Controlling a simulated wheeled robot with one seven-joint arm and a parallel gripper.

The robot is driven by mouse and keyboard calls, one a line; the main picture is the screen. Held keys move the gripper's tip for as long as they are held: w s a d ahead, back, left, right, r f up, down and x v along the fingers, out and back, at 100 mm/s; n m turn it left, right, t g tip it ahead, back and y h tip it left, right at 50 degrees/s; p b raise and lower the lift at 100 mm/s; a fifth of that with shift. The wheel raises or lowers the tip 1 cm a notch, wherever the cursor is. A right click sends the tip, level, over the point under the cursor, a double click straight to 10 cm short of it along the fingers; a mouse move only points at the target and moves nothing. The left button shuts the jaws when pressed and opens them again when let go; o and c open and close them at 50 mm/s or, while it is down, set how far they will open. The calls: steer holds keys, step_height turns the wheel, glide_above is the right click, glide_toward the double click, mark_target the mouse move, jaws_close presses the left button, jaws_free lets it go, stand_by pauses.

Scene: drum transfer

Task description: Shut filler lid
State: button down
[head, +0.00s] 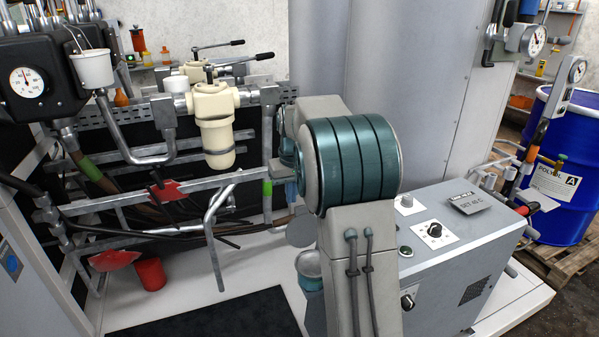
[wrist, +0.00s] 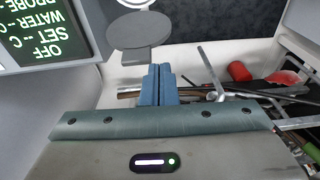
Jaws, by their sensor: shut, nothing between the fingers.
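The filler lid is a flat grey round disc (wrist: 138,30) with a small tab at its lower edge, at the top of the wrist view. It also shows in the head view (head: 301,231), left of my arm. It looks open, beside and above the filler neck (head: 308,264), whose pale rim is partly cut off in the wrist view (wrist: 136,3). My gripper (wrist: 157,72) has its blue fingers together and empty. The fingertips are just below the lid in the wrist picture; I cannot tell if they touch. In the head view my arm hides the fingertips.
A grey heating cabinet (head: 455,250) with knobs stands right of the lid; its dark display (wrist: 42,30) is at upper left in the wrist view. A pipe rack (head: 150,215) with a bent handle is on the left. A red cup (head: 150,274) and black mat (head: 215,315) lie below.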

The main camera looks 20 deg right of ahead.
steer(key=w+d+r+p, duration=0.3)
steer(key=w+r+p, duration=0.1)
steer(key=r, duration=0.1)
steer(key=p, duration=0.2)
glide_above(303, 226)
steer(key=w, duration=0.3)
step_height(303, 226, down, 9)
steer(key=shift+w+d, duration=0.2)
steer(key=shift+f, duration=0.1)
steer(key=shift+s+d+f, duration=0.1)
